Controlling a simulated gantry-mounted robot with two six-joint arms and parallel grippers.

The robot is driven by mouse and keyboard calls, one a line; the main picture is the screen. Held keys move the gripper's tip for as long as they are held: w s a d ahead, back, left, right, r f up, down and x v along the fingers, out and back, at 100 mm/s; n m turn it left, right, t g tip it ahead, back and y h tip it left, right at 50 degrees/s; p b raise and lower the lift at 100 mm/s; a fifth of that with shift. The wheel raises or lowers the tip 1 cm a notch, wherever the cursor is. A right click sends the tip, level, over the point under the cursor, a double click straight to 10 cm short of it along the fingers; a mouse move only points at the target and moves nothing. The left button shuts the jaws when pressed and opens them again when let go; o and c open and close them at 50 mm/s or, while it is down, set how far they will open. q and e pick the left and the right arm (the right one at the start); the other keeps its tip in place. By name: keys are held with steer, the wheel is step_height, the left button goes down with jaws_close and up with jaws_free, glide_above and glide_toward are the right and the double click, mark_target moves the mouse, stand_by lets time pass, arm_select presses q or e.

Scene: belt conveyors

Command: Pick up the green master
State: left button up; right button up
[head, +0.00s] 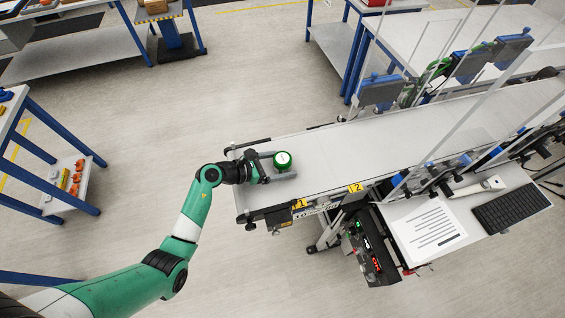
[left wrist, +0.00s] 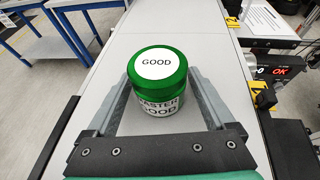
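The green master (head: 282,160) is a round jar with a green lid and a white top label, standing upright near the left end of the conveyor belt (head: 340,150). In the left wrist view the green master (left wrist: 159,80) reads "GOOD" on top and "MASTER GOOD" on its side. My left gripper (head: 277,164) is low over the belt with its fingers on either side of the jar. In the left wrist view the left gripper (left wrist: 160,80) is open, and gaps show between the fingers and the jar. My right gripper is not in view.
A small display box (head: 372,255), a paper sheet (head: 430,230) and a keyboard (head: 511,208) are along the belt's near side. Clear panels and blue-topped devices (head: 381,91) line the far right. The belt right of the jar is clear.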

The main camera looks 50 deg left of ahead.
mark_target(282, 160)
arm_select(q)
jaws_close()
steer(key=shift+r, duration=0.15)
steer(key=r, duration=0.1)
steer(key=r+p, duration=0.1)
steer(key=r, duration=0.1)
steer(key=r+p, duration=0.1)
steer(key=shift+s+d+r, duration=0.2)
steer(key=shift+s+r, duration=0.1)
steer(key=shift+s, duration=0.05)
steer(key=s+d+r+p, duration=0.2)
steer(key=s+d+r, duration=0.1)
steer(key=s, duration=0.3)
steer(key=s+d+r+p, duration=0.2)
steer(key=s+d+r, duration=0.1)
steer(key=s+r, duration=0.2)
steer(key=shift+s+d, duration=0.15)
steer(key=shift+s, duration=0.2)
